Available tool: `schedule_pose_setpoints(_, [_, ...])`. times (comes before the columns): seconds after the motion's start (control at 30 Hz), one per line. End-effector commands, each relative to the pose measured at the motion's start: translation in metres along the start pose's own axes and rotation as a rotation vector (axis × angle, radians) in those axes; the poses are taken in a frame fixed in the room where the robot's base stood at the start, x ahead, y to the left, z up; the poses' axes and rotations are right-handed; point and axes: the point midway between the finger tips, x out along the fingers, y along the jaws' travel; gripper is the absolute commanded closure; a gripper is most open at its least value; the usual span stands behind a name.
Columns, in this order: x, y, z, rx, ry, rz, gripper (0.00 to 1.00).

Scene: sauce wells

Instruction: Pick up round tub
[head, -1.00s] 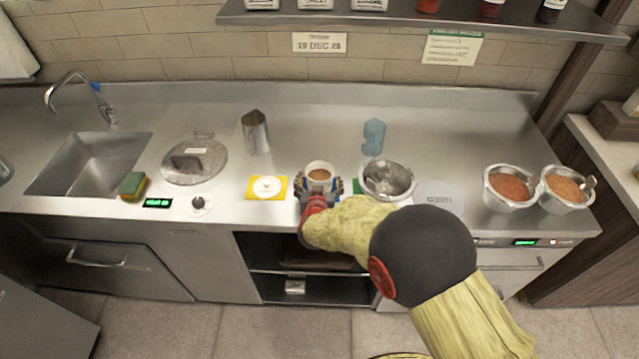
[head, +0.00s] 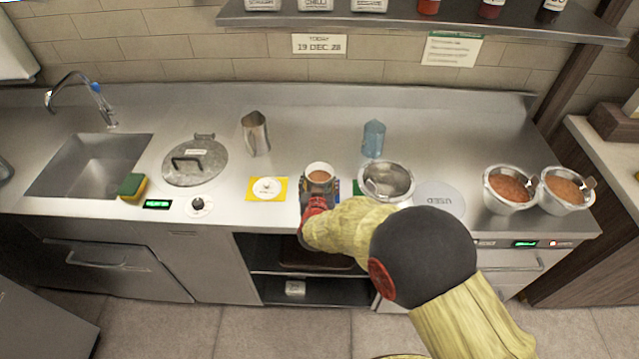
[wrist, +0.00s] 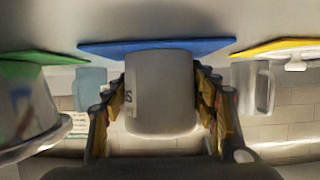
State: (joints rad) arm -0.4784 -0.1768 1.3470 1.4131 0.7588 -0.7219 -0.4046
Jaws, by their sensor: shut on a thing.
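The round tub (head: 319,167) is a small white cup with brown-red sauce inside. It stands upright near the front edge of the counter, between the yellow and green mats. My gripper (head: 319,186) is shut on its sides. In the wrist view, which is upside down, the white tub (wrist: 160,95) sits between both fingers, with part of a dark label at its left side. A blue mat (wrist: 220,45) shows at its base; I cannot tell if the tub touches it.
A yellow mat (head: 251,190) with a white disc lies left, and a steel bowl (head: 385,168) stands right. A steel jug (head: 255,133) and blue jug (head: 373,138) stand behind. Two sauce pots (head: 508,207) are far right. The counter directly behind the tub is clear.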

Motion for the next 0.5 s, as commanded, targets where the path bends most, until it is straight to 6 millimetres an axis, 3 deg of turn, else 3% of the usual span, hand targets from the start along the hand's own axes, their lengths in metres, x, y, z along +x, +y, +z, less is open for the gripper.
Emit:
schedule_pose_setpoints(0.27, [0.0001, -0.0002, -0.0011, 0.001, 0.002, 0.000, 0.82])
schedule_pose_setpoints(0.5, [-0.0016, -0.0003, -0.0055, 0.001, 0.002, 0.000, 0.82])
